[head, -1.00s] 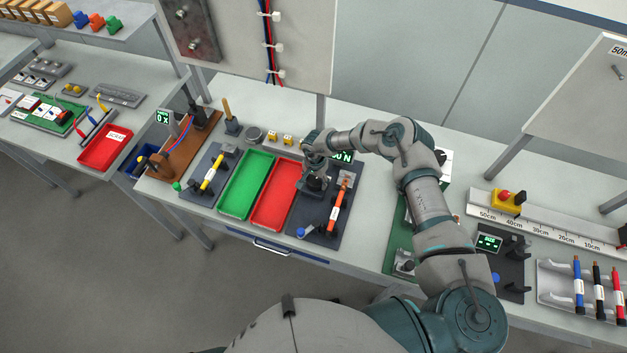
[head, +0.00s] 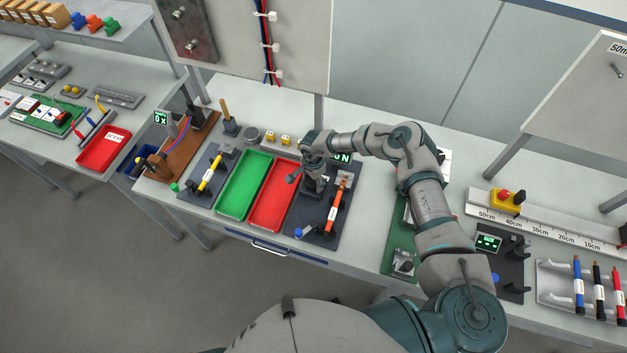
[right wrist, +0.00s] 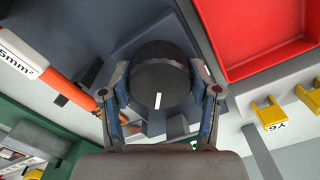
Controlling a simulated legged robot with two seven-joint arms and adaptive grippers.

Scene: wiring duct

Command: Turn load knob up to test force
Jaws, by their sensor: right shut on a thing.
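The load knob (right wrist: 160,85) is a dark round knob with a white index line, seen from above in the right wrist view. My right gripper (right wrist: 165,88) has its fingers on both sides of it and is shut on it. In the head view my right gripper (head: 314,183) reaches down onto the dark test stand (head: 318,236), and the knob is mostly hidden. A green-digit display (head: 343,158) behind the hand is partly covered; an N shows, but the full value cannot be read. An orange tool-like piece with a white label (head: 337,208) lies on the stand. My left gripper is out of view.
A red tray (head: 270,222) and a green tray (head: 235,212) lie left of the stand. Yellow clips (right wrist: 272,113) sit beside the red tray. A ruler rail (head: 540,225) and a rack of colored pens or cables (head: 580,290) stand at the right.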

